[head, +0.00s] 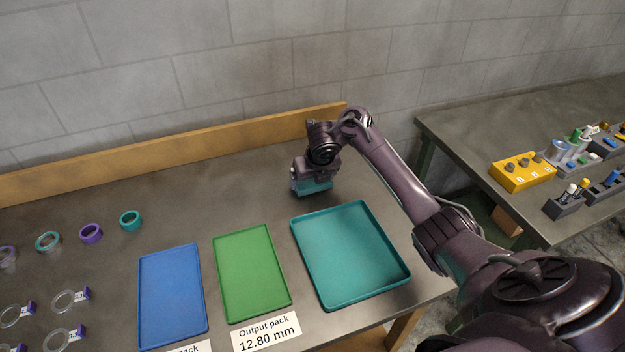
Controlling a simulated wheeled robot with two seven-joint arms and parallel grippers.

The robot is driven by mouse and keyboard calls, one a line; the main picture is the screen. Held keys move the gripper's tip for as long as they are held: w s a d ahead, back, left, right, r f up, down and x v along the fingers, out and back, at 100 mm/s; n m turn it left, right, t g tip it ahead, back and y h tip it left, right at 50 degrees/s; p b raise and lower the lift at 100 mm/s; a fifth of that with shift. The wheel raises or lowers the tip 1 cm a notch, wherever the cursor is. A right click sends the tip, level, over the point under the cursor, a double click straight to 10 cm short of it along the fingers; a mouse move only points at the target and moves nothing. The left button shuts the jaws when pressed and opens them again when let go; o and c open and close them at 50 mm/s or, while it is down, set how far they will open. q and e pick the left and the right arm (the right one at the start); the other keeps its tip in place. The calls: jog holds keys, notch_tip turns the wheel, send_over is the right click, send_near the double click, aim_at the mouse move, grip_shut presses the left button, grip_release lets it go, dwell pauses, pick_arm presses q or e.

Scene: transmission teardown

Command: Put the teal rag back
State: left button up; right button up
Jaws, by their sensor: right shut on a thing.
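The teal rag (318,187) shows as a small teal patch under my right gripper (311,188), at the back of the table. My right gripper points down and is shut on the rag. The gripper hides much of the rag, and I cannot tell whether the rag touches the table. My left gripper is not in view.
An empty teal tray (350,255) lies just in front of the right gripper. A green tray (251,272) and a blue tray (172,295) lie to its left. Several rings stand at the left. A wooden back rail (180,158) runs behind. The table behind the trays is clear.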

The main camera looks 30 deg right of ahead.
jog(key=shift+f, duration=0.15)
jog(key=o, duration=0.6)
jog(key=shift+r, duration=0.25)
jog(key=p+v, duration=0.1)
jog(key=v, duration=0.3)
jog(key=shift+r+p, duration=0.25)
jog(key=shift+p, duration=0.05)
jog(key=p+v, duration=0.6)
jog(key=v, duration=0.1)
jog(key=shift+s+a+r, duration=0.1)
jog(key=shift+s, duration=0.15)
